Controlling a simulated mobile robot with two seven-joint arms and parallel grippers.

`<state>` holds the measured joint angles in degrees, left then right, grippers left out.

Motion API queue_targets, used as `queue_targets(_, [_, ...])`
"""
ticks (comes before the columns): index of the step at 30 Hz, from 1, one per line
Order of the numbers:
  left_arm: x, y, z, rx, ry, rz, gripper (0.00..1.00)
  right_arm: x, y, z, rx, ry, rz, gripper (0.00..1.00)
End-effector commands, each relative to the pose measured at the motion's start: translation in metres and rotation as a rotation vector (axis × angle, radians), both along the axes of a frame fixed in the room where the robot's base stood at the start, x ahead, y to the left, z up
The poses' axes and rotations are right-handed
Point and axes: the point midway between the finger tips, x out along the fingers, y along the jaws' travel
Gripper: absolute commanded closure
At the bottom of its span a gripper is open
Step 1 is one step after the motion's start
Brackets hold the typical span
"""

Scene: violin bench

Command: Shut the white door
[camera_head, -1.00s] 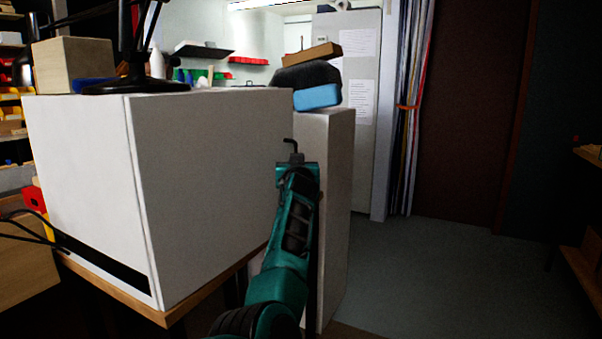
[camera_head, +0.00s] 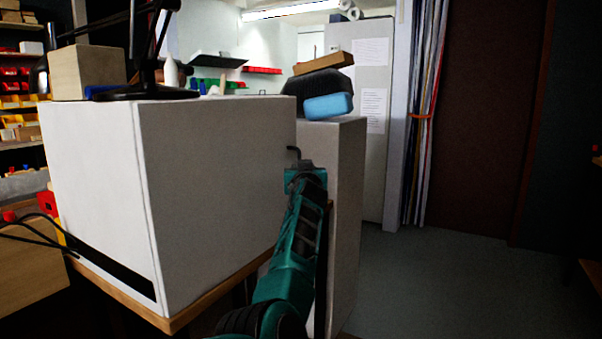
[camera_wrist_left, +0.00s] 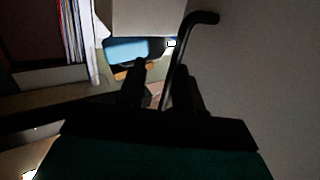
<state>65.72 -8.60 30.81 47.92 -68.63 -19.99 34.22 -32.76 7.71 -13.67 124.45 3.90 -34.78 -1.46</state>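The white door (camera_head: 215,190) is the broad pale face of a white box-shaped cabinet (camera_head: 100,200) on a wooden-topped table. A dark seam runs down its left edge; its far edge is hard to judge, so I cannot tell how far it stands open. A black bent handle (camera_head: 294,152) shows near its far right edge. My left gripper (camera_head: 306,168) is at this handle. In the left wrist view, the handle (camera_wrist_left: 178,65) rises between the two dark fingers of my left gripper (camera_wrist_left: 163,88), with a visible gap beside the left finger. My right gripper is out of view.
A grey cabinet (camera_head: 345,170) stands right behind my left gripper, with a blue item (camera_head: 328,106) and other things on top. A wooden block (camera_head: 85,72) and a black lamp base (camera_head: 145,93) sit on the white cabinet. Open floor (camera_head: 440,270) lies to the right.

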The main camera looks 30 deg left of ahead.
Motion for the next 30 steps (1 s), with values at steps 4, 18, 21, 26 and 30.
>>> queue_targets(4, [0.000, -0.001, 0.001, 0.001, -0.003, -0.002, 0.64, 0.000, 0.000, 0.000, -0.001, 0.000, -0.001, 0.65])
queue_targets(18, [-0.007, -0.003, 0.002, -0.001, 0.003, 0.003, 0.64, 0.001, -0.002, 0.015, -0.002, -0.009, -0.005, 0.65])
queue_targets(21, [-0.015, -0.007, 0.004, -0.001, 0.003, 0.003, 0.64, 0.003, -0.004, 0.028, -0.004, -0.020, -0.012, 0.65])
queue_targets(26, [-0.031, -0.016, 0.005, 0.000, 0.004, 0.003, 0.64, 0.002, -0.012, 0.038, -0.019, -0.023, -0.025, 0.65])
queue_targets(30, [-0.049, -0.025, 0.006, -0.001, 0.003, 0.003, 0.64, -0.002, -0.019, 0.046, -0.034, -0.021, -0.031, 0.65])
